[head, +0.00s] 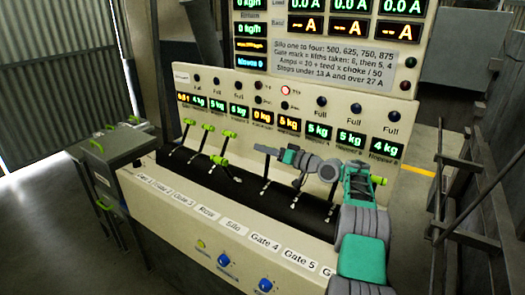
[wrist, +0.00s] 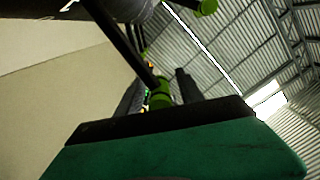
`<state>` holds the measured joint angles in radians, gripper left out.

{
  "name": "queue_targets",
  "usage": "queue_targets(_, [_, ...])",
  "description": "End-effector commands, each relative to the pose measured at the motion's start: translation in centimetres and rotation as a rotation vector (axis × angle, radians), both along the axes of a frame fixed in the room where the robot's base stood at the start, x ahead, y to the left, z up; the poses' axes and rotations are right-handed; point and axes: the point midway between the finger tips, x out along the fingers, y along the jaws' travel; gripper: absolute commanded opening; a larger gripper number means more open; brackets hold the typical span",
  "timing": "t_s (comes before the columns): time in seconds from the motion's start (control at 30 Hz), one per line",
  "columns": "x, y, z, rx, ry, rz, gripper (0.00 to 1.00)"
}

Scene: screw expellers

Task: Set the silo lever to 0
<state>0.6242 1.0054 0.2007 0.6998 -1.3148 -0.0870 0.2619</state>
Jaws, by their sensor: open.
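The silo lever stands at the slot (head: 265,190) in line with the Silo label (head: 233,225) on the sloping console; its green knob is not plain in the head view. My gripper (head: 265,150) is above that slot, pointing left, and covers part of the lever's surroundings. In the wrist view a green knob (wrist: 160,95) on a dark shaft shows between my two dark fingers, which are open. I cannot tell which lever it belongs to, or whether a finger touches it. The lever's exact setting cannot be read.
Green-knobbed levers (head: 207,127) stand to the left, one lower knob (head: 219,160) close beside my gripper. Another knob (head: 378,180) is right of my arm. Displays and a sign (head: 345,57) are on the panel behind. A grey box (head: 120,160) is at the left end.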

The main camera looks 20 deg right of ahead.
Motion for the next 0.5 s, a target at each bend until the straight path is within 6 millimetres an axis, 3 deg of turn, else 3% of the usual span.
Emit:
queue_targets(0.3, [-4.7, -3.8, -0.3, 0.001, 0.001, -0.002, 0.44])
queue_targets(0.5, [-5.2, -4.1, -0.2, 0.001, 0.002, 0.000, 0.44])
